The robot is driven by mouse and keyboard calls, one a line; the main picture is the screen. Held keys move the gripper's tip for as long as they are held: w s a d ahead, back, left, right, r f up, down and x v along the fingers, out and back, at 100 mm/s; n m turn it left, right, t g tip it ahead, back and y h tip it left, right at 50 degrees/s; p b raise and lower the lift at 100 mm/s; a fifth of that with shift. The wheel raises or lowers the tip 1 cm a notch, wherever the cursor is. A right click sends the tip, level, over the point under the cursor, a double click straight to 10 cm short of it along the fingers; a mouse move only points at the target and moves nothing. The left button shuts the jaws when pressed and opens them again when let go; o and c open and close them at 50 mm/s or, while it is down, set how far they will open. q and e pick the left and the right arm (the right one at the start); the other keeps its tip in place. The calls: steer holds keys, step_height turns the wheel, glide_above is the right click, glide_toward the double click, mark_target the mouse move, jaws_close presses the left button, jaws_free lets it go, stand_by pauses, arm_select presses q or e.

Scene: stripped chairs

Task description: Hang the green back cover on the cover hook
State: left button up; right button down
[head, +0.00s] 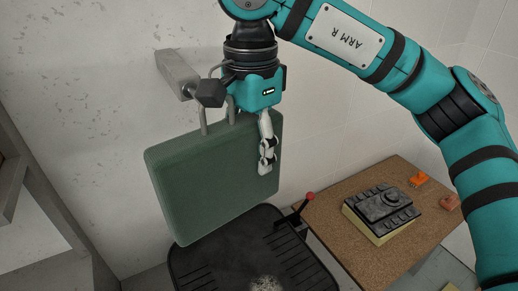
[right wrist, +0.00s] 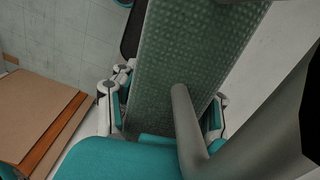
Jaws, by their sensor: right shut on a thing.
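The green back cover (head: 208,185) hangs upright beside the wall in the head view, with a grey loop (head: 204,122) at its top edge. The cover hook (head: 174,72) is a grey bar coming out of the wall with a dark block (head: 210,94) at its end. The loop rises beside the block, close to the bar; I cannot tell whether it rests on the bar. My right gripper (head: 266,157) is shut on the cover's upper right part. In the right wrist view, its fingers straddle the green panel (right wrist: 190,60), and the grey loop (right wrist: 186,122) crosses in front. My left gripper is not in view.
A black slotted seat (head: 235,262) lies below the cover, with a red-knobbed lever (head: 307,199) beside it. A grey frame (head: 35,205) stands at left.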

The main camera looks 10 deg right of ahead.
steer(key=shift+w+a+f, duration=0.1)
steer(key=shift+w+a, duration=0.1)
steer(key=shift+w, duration=0.4)
steer(key=w+a+f+p, duration=0.1)
steer(key=w+a+p, duration=0.1)
steer(key=w, duration=0.5)
steer(key=shift+a+f+p, duration=0.15)
steer(key=shift+f+p, duration=0.25)
steer(key=shift+p, duration=0.05)
steer(key=c, duration=0.6)
jaws_free()
steer(key=shift+r, duration=0.15)
